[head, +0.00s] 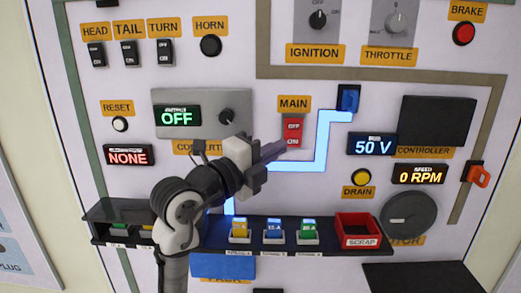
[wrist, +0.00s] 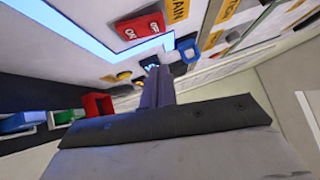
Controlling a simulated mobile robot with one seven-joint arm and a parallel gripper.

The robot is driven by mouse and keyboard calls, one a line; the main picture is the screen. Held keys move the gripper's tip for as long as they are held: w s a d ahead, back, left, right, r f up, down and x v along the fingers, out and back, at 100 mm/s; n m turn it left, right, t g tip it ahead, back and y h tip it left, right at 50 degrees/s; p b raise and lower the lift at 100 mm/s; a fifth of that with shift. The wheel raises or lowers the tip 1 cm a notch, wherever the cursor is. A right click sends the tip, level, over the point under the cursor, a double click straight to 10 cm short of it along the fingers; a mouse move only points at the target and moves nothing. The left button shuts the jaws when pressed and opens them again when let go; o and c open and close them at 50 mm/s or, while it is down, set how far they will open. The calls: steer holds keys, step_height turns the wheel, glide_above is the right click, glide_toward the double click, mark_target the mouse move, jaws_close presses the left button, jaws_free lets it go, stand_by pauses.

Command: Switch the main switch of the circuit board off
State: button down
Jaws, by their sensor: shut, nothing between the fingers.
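The main switch (head: 293,132) is a red rocker with OFF at its top and ON at its bottom, below the yellow MAIN label (head: 294,103). It also shows at the top of the wrist view (wrist: 139,27). My gripper (head: 283,147) is shut and empty, its fingertips just left of and below the switch in the head view. I cannot tell whether they touch it. In the wrist view my shut fingers (wrist: 157,84) point toward the board, with the switch off to their upper left. Which half of the rocker is pressed in is not clear.
A lit blue strip (head: 322,140) runs from a blue connector (head: 348,98) past the switch. The display reads 50 V (head: 372,146). Below, a dark shelf (head: 338,250) holds coloured fuses and a red SCRAP bin (head: 358,229). An orange handle (head: 479,176) sticks out at right.

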mark_target(299, 126)
steer(key=w+d, duration=0.1)
steer(key=w+d+p, duration=0.1)
steer(key=w, duration=0.1)
steer(key=w+d+r+p, duration=0.1)
steer(key=w, duration=0.1)
steer(key=shift+w+r, duration=0.1)
steer(key=shift+w, duration=0.75)
steer(key=shift+w+r+p, duration=0.2)
steer(key=shift+r+p, duration=0.1)
steer(key=shift+p, duration=0.2)
steer(key=shift+w+a+f+n+g+y, duration=0.1)
steer(key=shift+n+g+y, duration=0.2)
steer(key=shift+n, duration=0.1)
